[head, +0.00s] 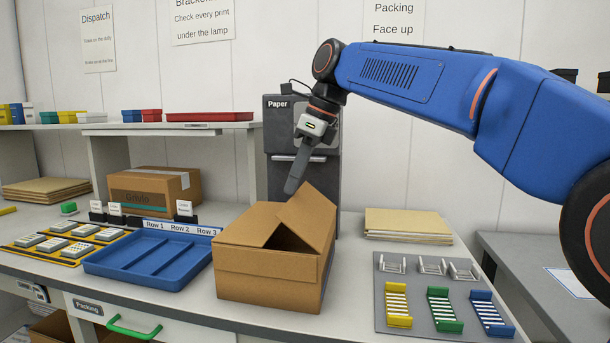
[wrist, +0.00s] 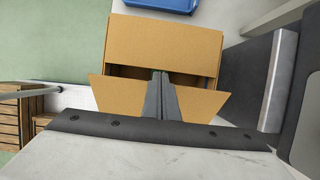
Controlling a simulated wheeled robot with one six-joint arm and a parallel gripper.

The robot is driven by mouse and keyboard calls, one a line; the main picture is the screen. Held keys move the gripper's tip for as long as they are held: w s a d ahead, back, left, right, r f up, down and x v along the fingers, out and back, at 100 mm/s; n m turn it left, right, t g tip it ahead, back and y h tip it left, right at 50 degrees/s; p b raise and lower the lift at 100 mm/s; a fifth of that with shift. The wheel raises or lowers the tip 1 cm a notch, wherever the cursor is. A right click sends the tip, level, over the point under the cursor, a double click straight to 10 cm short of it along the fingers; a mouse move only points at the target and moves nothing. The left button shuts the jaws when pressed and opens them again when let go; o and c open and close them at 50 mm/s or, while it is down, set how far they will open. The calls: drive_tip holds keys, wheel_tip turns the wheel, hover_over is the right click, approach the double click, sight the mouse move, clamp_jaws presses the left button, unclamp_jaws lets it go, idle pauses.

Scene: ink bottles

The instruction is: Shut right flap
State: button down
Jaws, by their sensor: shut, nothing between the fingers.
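An open cardboard box (head: 268,278) stands on the worktop, right of the blue tray. Its right flap (head: 312,216) stands up and tilts, with a dark gap at its foot. The rest of the box top looks covered. In the wrist view the covered top (wrist: 165,42) is above and the raised flap (wrist: 205,103) is below, with a dark gap between. My gripper (head: 291,188) is shut and empty, pointing down near the flap's top edge. In the wrist view its fingers (wrist: 158,88) overlap the flap; I cannot tell whether they touch it.
The blue tray (head: 118,268) is close on the box's left. A grey panel with coloured racks (head: 440,300) lies to the right, a cardboard stack (head: 408,223) behind it. A dark paper dispenser (head: 278,150) stands just behind my gripper. A closed carton (head: 155,193) is back left.

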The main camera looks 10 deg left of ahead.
drive_tip(key=shift+h, duration=0.8)
drive_tip(key=shift+a+f, duration=1.6)
drive_tip(key=shift+f, duration=0.15)
drive_tip(key=shift+r, duration=0.15)
